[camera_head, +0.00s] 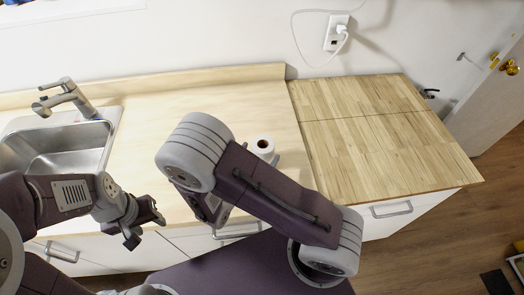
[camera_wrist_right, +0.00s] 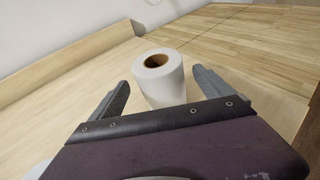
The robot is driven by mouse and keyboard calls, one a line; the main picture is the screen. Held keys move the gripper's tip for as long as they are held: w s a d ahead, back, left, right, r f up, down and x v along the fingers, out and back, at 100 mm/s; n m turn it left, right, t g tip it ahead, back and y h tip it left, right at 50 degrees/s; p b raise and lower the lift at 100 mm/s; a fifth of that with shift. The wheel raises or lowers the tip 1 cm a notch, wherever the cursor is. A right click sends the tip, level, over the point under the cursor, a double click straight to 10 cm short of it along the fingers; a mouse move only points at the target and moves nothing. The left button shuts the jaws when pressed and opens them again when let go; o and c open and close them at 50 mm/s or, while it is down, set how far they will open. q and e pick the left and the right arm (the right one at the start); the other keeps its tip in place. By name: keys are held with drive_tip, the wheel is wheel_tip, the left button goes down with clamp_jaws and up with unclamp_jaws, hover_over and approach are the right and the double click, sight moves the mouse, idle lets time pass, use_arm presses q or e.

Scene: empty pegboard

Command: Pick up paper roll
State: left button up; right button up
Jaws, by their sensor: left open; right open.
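A white paper roll (camera_head: 264,144) with a brown core stands upright on the light wood counter (camera_head: 240,103), partly hidden by my right arm in the head view. In the right wrist view the paper roll (camera_wrist_right: 160,80) stands just beyond and between the two fingers of my right gripper (camera_wrist_right: 160,88), which is open, with gaps on both sides. The right gripper's fingers are mostly hidden behind the arm in the head view. My left gripper (camera_head: 146,222) is open and empty near the counter's front edge, left of the roll.
A metal sink (camera_head: 60,145) with a faucet (camera_head: 68,98) is at the left. A butcher-block top (camera_head: 375,140) adjoins the counter at the right. A wall outlet (camera_head: 337,32) with a white cord is behind. The counter behind the roll is clear.

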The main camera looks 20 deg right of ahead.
sight(265, 146)
drive_tip(key=shift+x, duration=0.8)
drive_tip(key=p+x, duration=0.1)
drive_tip(key=x, duration=0.3)
drive_tip(key=shift+d+r, duration=0.1)
drive_tip(key=shift+d, duration=0.15)
drive_tip(key=shift+w+d, duration=0.1)
drive_tip(key=shift+w, duration=0.15)
drive_tip(key=shift+s, duration=0.15)
drive_tip(key=c, duration=1.5)
